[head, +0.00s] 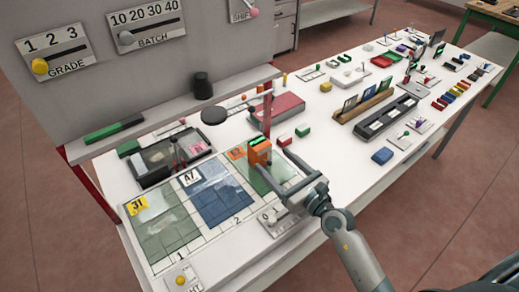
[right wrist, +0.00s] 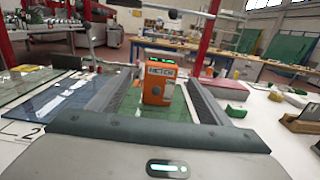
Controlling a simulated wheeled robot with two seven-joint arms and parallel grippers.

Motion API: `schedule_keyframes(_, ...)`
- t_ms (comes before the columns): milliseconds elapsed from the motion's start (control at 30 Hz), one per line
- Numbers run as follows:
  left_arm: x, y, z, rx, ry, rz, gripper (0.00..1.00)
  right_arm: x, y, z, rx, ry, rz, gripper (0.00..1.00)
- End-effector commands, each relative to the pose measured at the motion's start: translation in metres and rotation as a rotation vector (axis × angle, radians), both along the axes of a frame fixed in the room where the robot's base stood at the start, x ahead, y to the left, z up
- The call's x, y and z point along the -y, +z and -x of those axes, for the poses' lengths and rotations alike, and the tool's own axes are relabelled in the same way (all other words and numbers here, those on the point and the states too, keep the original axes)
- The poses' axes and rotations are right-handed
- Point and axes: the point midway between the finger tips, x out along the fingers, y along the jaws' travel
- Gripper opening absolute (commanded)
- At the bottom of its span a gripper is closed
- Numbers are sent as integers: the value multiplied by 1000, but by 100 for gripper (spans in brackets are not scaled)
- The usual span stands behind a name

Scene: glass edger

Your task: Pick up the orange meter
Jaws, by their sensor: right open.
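The orange meter (head: 258,153) stands upright at the right end of the sheet board in the head view, with a green strip on top. In the right wrist view the meter (right wrist: 157,80) shows its "METER" label and sits between the two fingers. My right gripper (head: 268,168) is open, with one finger on each side of the meter. Gaps show between the fingers and the meter in the right wrist view. The meter's lower part is partly hidden by the gripper in the head view. My left gripper is not in view.
The board with green and blue glass sheets (head: 220,203) lies left of the meter. A switch plate (head: 274,221) is close in front. A red post (head: 267,115) rises behind it.

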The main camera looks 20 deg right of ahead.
Motion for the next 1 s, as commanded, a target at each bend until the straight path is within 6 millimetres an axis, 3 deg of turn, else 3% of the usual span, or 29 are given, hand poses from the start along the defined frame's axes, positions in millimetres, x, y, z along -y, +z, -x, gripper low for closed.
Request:
schedule_keyframes(200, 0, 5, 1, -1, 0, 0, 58, -6, 0, -15, -1, 1, 0, 72)
schedule_keyframes(633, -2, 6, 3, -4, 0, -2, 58, -7, -1, -20, -1, 1, 0, 72)
schedule_keyframes(1000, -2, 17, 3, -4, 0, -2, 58, -18, -8, -57, -1, 1, 1, 72)
